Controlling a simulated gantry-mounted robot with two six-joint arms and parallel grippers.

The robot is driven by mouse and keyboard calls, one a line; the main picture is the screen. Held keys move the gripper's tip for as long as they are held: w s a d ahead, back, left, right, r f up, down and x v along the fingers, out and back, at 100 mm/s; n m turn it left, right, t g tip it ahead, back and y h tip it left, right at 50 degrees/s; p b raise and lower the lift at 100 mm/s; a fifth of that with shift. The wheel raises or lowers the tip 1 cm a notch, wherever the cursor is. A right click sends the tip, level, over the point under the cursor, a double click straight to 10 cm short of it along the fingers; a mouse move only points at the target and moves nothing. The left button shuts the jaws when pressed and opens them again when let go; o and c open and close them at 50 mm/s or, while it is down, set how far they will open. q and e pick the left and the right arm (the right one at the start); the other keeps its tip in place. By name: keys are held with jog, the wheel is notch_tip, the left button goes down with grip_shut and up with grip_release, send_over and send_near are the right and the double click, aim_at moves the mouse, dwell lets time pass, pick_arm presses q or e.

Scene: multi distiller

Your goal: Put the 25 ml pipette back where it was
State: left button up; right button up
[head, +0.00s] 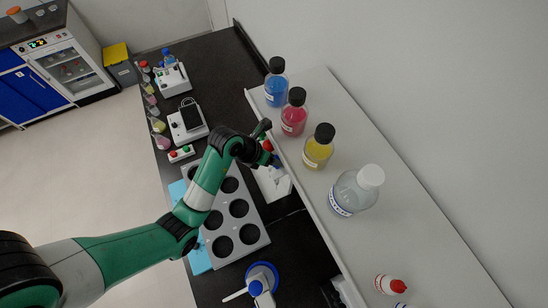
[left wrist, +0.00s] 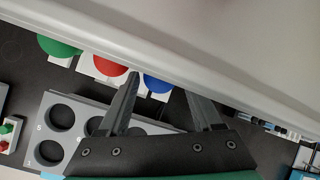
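No pipette can be made out for certain in either view. My left gripper (left wrist: 165,85) is open, with its two dark fingers apart and nothing visible between them. In the head view the left gripper (head: 264,130) is beside the edge of the grey shelf, above a white stand (head: 273,184). Red and blue round parts show by the stand, partly hidden by the arm. In the left wrist view green (left wrist: 60,45), red (left wrist: 110,64) and blue (left wrist: 157,83) round parts lie beyond the fingers, partly cut off by the shelf edge. My right gripper is not in view.
The shelf (head: 405,240) carries blue (head: 275,88), red (head: 293,117), yellow (head: 318,151) and clear (head: 352,193) bottles. A grey rack with round holes (head: 228,228) sits on the black bench. Flasks and instruments stand at the far end. Small white and blue items (left wrist: 270,126) show in the wrist view.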

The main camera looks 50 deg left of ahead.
pick_arm(q)
jog(key=shift+r, duration=0.1)
jog(key=shift+r+p, duration=0.3)
jog(key=shift+r, duration=0.1)
jog(key=p+v, duration=0.3)
jog(key=v, duration=0.9)
